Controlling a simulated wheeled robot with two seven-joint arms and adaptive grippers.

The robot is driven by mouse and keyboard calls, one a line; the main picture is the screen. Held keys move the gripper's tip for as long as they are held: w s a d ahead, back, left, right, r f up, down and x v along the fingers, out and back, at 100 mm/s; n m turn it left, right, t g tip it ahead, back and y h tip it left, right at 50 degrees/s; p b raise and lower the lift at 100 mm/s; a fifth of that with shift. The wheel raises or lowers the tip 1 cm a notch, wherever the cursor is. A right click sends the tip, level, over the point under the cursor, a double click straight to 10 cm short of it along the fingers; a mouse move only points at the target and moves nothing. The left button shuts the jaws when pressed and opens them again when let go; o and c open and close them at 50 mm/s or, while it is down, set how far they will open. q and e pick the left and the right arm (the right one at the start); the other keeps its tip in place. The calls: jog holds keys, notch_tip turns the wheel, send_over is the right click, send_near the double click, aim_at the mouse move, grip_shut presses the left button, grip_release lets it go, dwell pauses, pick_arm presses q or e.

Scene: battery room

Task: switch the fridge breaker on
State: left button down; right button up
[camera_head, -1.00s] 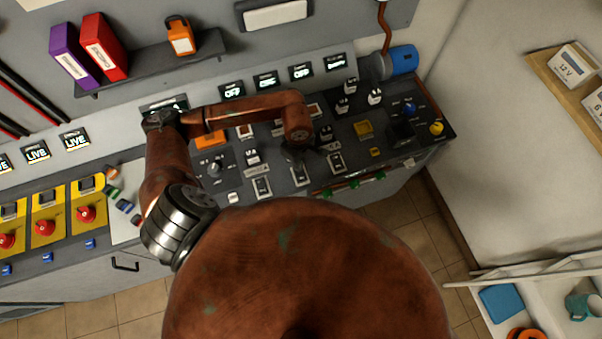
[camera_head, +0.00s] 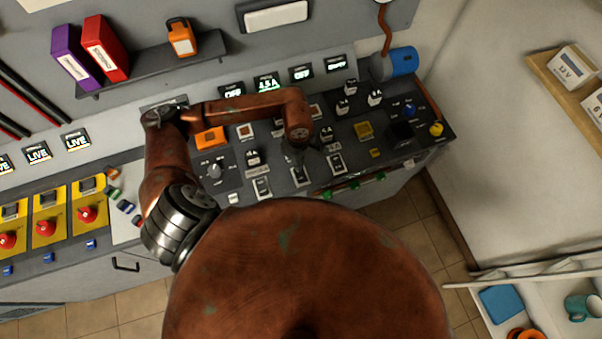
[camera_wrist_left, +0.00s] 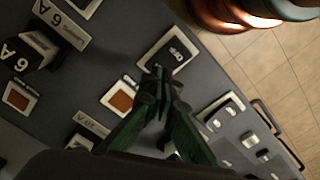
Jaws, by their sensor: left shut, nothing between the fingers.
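My left gripper (camera_head: 305,162) reaches down over the breaker panel (camera_head: 225,160), its fingers partly hidden by its own arm. In the left wrist view its green fingers (camera_wrist_left: 160,82) meet at the tips, with nothing between them. The tips are close to a black rocker in a white frame (camera_wrist_left: 167,51) with a small pale symbol; I cannot tell whether they touch it. An orange square in a white frame (camera_wrist_left: 120,99) lies beside them. Two rockers show in the head view, left (camera_head: 262,187) and right (camera_head: 337,163) of the gripper. Labels are too small to identify the fridge breaker. My right gripper is not in view.
Small displays line the panel's back; one (camera_head: 267,83) reads about 4.5 A in green, and its neighbour (camera_head: 301,74) reads OFF. Yellow units with red knobs (camera_head: 45,228) stand left.

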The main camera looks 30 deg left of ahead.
pick_arm(q)
jog(key=shift+r+p, duration=0.75)
jog(key=shift+r, duration=1.6)
